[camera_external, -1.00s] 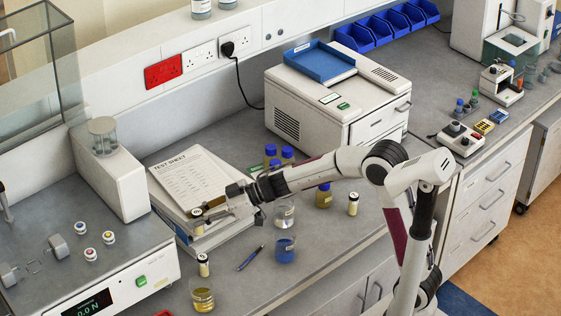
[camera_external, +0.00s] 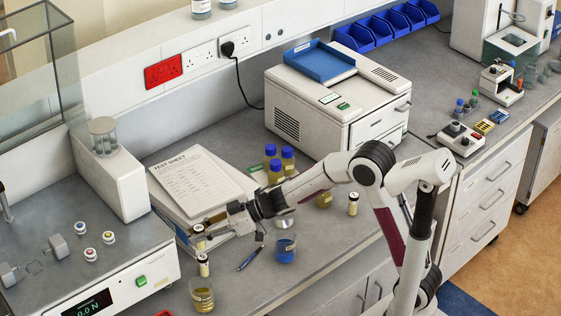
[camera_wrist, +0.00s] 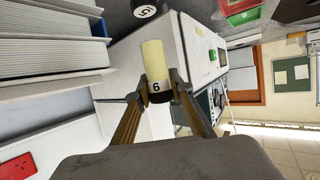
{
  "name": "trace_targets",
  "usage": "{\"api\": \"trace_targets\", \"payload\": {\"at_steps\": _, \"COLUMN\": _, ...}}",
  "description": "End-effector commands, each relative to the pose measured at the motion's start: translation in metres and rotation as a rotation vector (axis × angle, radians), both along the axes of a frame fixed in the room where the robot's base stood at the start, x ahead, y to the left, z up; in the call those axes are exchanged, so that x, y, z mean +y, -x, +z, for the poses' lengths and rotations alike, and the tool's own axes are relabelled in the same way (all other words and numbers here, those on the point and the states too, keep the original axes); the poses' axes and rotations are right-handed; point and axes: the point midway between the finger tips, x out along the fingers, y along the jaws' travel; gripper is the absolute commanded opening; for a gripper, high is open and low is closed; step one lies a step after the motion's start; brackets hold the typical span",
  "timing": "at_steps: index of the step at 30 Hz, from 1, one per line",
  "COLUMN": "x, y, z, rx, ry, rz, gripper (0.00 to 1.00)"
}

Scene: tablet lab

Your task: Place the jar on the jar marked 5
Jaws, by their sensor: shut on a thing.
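My gripper (camera_external: 207,222) is shut on a small cream jar (camera_external: 199,239) with a dark end. In the wrist view the gripper (camera_wrist: 160,90) has its two fingers on either side of this jar (camera_wrist: 155,62), whose dark band reads 6. The jar marked 5 (camera_wrist: 145,9) shows its dark top at the upper edge of the wrist view. In the external view, a similar jar (camera_external: 203,266) stands on the bench just below the held one; its number is too small to read there. I cannot tell whether the two jars touch.
A stack of books with a test sheet (camera_external: 190,178) lies just behind. A beaker of yellow liquid (camera_external: 202,298), a pen (camera_external: 250,258) and a beaker of blue liquid (camera_external: 285,248) are nearby. Another cream jar (camera_external: 352,204) and blue-capped bottles (camera_external: 288,160) stand further right.

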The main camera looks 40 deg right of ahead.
Motion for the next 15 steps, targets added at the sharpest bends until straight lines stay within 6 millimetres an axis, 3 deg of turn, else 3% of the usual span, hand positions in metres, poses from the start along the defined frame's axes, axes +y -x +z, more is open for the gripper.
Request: {"api": "trace_targets", "payload": {"at_steps": 15, "x": 0.000, "y": 0.000, "z": -0.037, "rx": 0.001, "ry": 0.001, "rz": -0.001, "gripper": 0.00}}
